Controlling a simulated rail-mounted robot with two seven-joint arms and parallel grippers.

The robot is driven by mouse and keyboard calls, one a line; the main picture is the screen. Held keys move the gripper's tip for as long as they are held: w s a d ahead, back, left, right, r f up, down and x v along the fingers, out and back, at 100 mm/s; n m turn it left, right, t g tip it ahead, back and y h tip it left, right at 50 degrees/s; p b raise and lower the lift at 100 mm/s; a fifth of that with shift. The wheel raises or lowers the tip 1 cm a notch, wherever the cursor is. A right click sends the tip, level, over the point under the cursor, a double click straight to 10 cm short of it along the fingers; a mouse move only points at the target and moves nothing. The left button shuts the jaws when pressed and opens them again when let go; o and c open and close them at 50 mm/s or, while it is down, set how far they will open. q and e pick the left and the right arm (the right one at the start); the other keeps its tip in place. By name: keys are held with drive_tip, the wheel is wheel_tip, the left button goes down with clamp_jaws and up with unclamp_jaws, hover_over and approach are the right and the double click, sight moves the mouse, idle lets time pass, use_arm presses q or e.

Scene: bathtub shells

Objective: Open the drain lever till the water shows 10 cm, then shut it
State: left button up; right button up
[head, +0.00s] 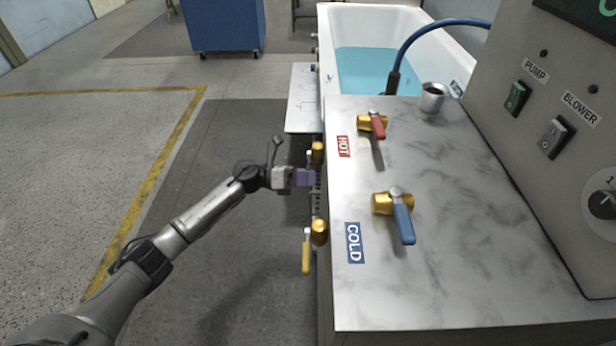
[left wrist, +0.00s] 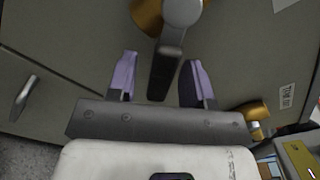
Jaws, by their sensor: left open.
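My left gripper (head: 305,178) is open beside the side face of the marble-topped counter. In the left wrist view its purple fingers (left wrist: 158,84) stand on either side of a dark grey lever (left wrist: 166,70), with visible gaps. That lever hangs from a brass valve (left wrist: 150,14), which also shows in the head view (head: 317,150). A second brass valve (head: 319,232) on the same face has a yellow lever (head: 306,254) pointing down. I cannot read a label that tells which is the drain. Teal water (head: 372,72) stands in the white tub (head: 448,40). My right gripper is out of view.
The counter (head: 440,270) carries a red HOT lever (head: 378,124), a blue COLD lever (head: 404,224) and a metal cup (head: 432,97). A blue hose (head: 440,24) reaches the tub. A control panel (head: 560,120) stands right; its green display is cut off.

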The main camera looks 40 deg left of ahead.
use_arm(q)
drive_tip(key=p+v, duration=0.3)
drive_tip(key=v, duration=1)
drive_tip(key=shift+s+a+p, duration=0.2)
drive_tip(key=shift+a+p, duration=0.15)
idle(6.3)
